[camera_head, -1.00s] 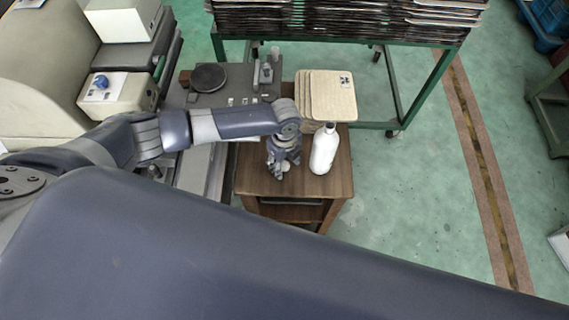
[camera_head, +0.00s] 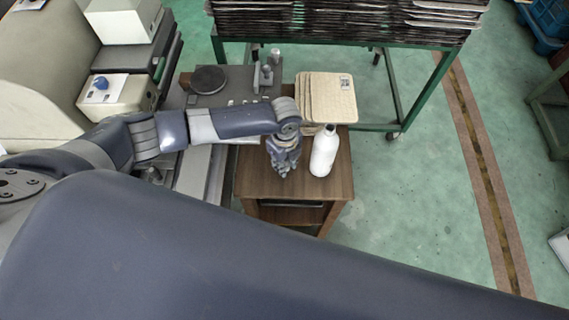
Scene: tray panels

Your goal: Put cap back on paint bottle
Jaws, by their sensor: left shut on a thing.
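The white paint bottle (camera_head: 324,153) stands upright on the small brown wooden table (camera_head: 300,188), near its right side. My left gripper (camera_head: 284,172) is just left of the bottle, pointing down over the table. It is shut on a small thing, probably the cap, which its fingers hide. The gripper and the bottle are apart. My right gripper is not in view; a large dark blue arm part of mine fills the bottom of the picture.
Several beige panels (camera_head: 327,98) lie stacked at the table's back edge. A green-framed rack (camera_head: 398,92) with dark trays stands behind. A grey machine with a round plate (camera_head: 209,79) is to the left. Open green floor (camera_head: 415,190) lies to the right.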

